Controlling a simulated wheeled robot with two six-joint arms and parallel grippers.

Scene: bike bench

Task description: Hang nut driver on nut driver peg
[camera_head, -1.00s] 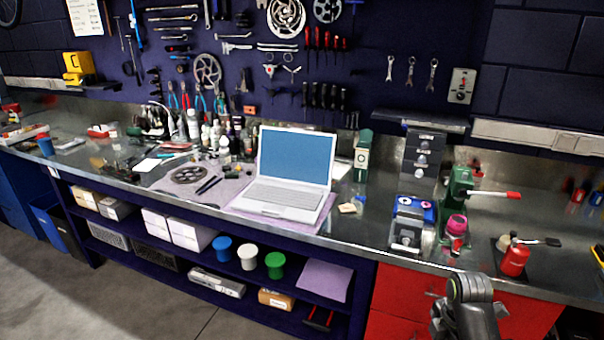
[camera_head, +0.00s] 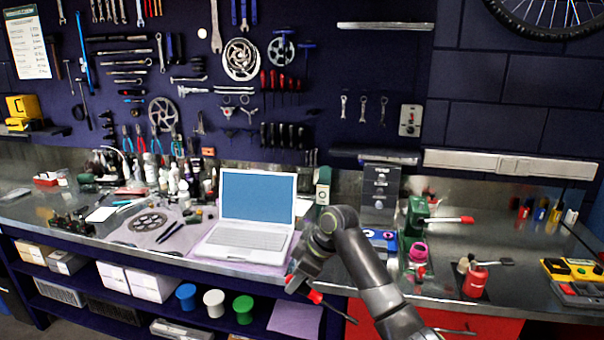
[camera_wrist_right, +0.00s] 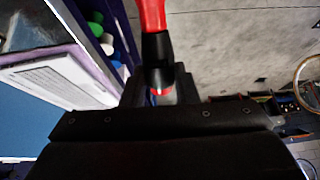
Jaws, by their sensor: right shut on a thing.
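My right gripper (camera_head: 303,287) is in front of the bench edge, below and right of the laptop. It is shut on a tool with a red handle, which I take to be the nut driver (camera_head: 315,297). Its dark shaft slants down and to the right, away from the pegboard. In the right wrist view the red and black handle (camera_wrist_right: 153,20) stands out from between the jaws (camera_wrist_right: 160,92). The pegboard (camera_head: 325,65) is on the back wall, well away from the gripper. I cannot tell which peg is the nut driver's. My left gripper is not in view.
An open laptop (camera_head: 250,238) stands on the bench left of the gripper. Red-handled drivers (camera_head: 280,82), black-handled tools (camera_head: 282,135) and small wrenches (camera_head: 363,108) hang on the board. A wall shelf (camera_head: 385,26) is above the wrenches. A green vise (camera_head: 418,214) stands at right.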

